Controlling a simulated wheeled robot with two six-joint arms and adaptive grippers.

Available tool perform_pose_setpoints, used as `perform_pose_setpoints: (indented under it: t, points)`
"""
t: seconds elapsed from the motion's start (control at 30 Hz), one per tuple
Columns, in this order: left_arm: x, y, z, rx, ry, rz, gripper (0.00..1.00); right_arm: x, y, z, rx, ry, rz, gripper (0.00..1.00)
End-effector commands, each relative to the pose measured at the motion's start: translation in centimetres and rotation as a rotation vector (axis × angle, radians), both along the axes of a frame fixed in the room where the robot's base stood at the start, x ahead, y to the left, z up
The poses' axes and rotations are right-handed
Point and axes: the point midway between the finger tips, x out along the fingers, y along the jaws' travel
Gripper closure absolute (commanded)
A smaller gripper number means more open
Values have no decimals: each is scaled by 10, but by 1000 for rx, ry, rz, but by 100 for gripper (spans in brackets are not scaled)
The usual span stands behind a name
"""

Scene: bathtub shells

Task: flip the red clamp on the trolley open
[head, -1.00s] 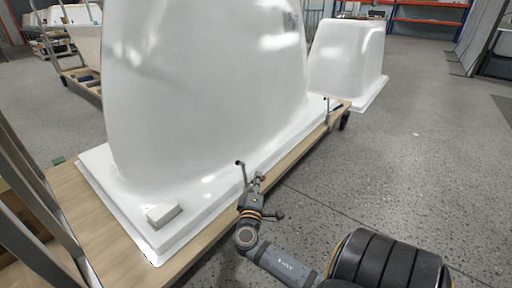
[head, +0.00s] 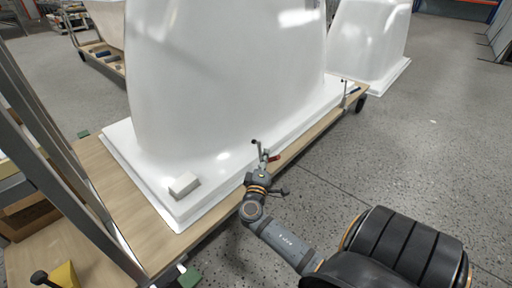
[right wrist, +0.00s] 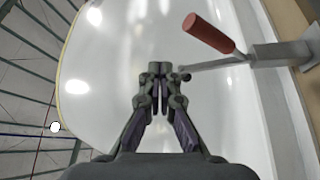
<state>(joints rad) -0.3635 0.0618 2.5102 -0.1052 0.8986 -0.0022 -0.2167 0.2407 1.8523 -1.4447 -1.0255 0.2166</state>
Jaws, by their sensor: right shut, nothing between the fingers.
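The red clamp (head: 273,158) sits at the edge of the trolley (head: 318,132), beside the white shell's rim. In the right wrist view its red handle (right wrist: 208,33) sticks out up and to the left from a metal bracket (right wrist: 285,53). A thin metal rod with a dark tip runs from the bracket over the white surface toward my fingertips. My right gripper (right wrist: 160,70) is shut and empty, close to that dark tip; I cannot tell whether they touch. In the head view the right gripper (head: 262,170) is just below the clamp, its fingertips partly hidden. My left gripper is not in view.
The large white shell (head: 225,75) fills the trolley's middle, with a small white block (head: 184,184) on its rim. A second white shell (head: 370,45) stands behind. Metal posts (head: 60,160) rise at left. The grey floor at right is clear.

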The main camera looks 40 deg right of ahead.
Motion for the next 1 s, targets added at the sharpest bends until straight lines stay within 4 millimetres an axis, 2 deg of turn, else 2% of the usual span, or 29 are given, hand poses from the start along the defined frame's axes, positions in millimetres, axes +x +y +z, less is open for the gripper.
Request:
perform_pose_setpoints:
  t: [0.1, 0.2, 0.4, 1.0]
  points:
    - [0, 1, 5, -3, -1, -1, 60, -10, 25, -11, 5, 0, -1, 100]
    - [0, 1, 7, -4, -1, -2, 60, -17, 41, -20, 4, -1, 0, 100]
    - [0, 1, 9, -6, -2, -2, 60, -25, 61, -29, -1, -4, 2, 100]
    - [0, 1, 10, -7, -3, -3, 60, -26, 64, -30, -4, -6, 3, 100]
